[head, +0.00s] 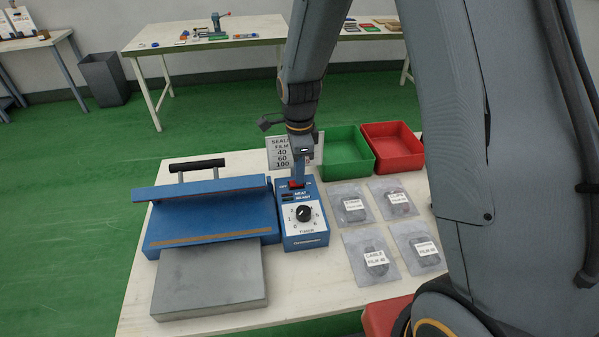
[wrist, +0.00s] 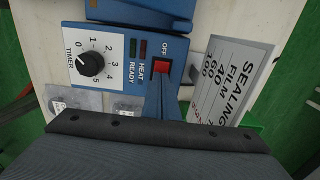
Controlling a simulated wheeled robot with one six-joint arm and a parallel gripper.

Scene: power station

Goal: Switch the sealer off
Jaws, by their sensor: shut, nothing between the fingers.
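I cannot tell contact or which side is pressed. The HEAT and READY lamps (wrist: 138,48) look dark.
A sealing film card (head: 281,152) stands behind the box, close to my gripper. Green (head: 346,150) and red (head: 393,146) trays stand at the back right. Several labelled bags (head: 376,260) lie right of the box. A grey plate (head: 210,283) lies at the front left.

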